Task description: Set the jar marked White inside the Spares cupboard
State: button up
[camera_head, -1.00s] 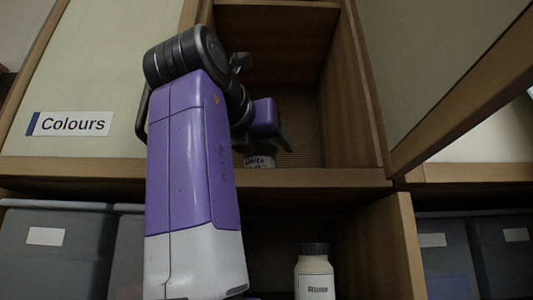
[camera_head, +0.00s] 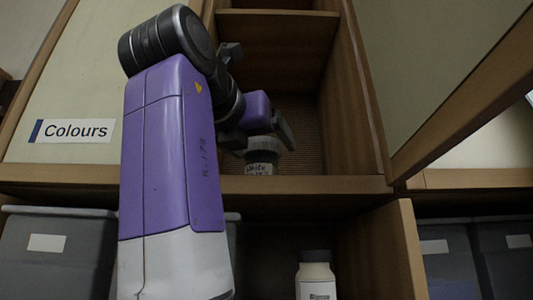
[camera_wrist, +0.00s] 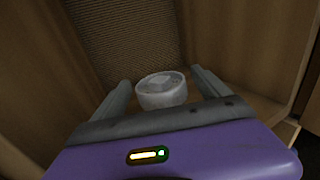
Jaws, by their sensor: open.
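The jar marked White (camera_head: 261,169) stands upright on the floor of an open cupboard compartment (camera_head: 350,184), near its front edge. Its grey lid shows in the wrist view (camera_wrist: 161,90). My gripper (camera_head: 264,142) is inside the compartment at the jar's lid. In the wrist view its two fingers (camera_wrist: 162,88) are open, one on each side of the jar, with a gap visible beside the lid. My arm hides the left part of the compartment. No label reading Spares is in view.
A closed panel labelled Colours (camera_head: 75,131) is on the left. An open door (camera_head: 430,80) stands out on the right. Below, a jar labelled Rinse (camera_head: 316,278) stands in a lower compartment. Grey bins (camera_head: 60,250) sit at lower left, with more at lower right.

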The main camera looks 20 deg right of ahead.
jog(key=v, duration=0.8)
jog(key=shift+s+a+b, duration=0.15)
jog(key=shift+b, duration=0.25)
